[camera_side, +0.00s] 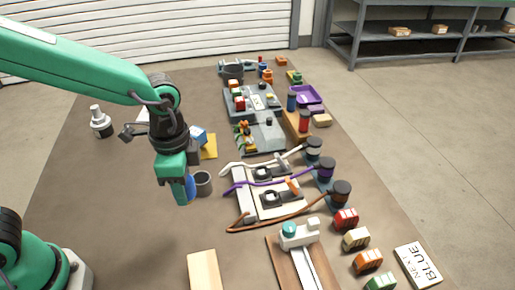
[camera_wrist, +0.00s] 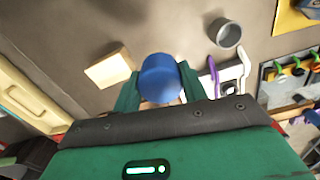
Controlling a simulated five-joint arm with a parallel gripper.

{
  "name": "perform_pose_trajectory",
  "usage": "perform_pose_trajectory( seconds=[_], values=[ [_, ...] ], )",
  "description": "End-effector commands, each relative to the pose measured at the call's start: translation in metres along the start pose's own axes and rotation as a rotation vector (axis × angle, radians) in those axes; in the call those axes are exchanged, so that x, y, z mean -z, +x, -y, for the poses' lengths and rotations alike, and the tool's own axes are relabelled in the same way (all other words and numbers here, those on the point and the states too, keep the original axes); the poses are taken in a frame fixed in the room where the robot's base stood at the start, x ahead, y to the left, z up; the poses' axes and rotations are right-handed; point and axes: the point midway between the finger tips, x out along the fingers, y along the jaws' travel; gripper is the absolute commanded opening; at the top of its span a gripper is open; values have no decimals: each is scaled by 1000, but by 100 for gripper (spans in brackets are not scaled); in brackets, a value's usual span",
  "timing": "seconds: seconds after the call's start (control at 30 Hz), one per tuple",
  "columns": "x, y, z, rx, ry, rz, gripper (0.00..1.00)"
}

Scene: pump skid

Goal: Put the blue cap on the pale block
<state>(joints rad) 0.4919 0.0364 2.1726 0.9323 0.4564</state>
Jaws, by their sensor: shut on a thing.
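My gripper (camera_side: 183,192) is shut on the blue cap (camera_wrist: 160,78). In the wrist view the cap sits between the two green fingers (camera_wrist: 158,90). In the side view only a blue strip of the cap (camera_side: 190,187) shows, held in the air above the brown table. The pale block (camera_side: 205,270) lies on the table at the front edge of the side view, partly cut off. It also shows in the wrist view (camera_wrist: 108,68), left of the held cap and apart from it.
A grey cup (camera_side: 203,183) stands close to the right of my gripper. Purple, white and brown hoses (camera_side: 262,182) run to dark-topped cylinders on the right. A wooden board with a white rail (camera_side: 283,262) lies right of the pale block. Table left of the block is clear.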

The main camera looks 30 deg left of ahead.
Motion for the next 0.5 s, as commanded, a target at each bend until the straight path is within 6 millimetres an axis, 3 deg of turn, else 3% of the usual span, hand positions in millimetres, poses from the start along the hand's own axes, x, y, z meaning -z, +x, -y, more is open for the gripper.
perform_pose_trajectory(
  seconds=[0.2,0.5],
  values=[
    [19,-3,-46,0,230,-1,18],
    [31,-7,-103,0,506,0,18]
  ],
)
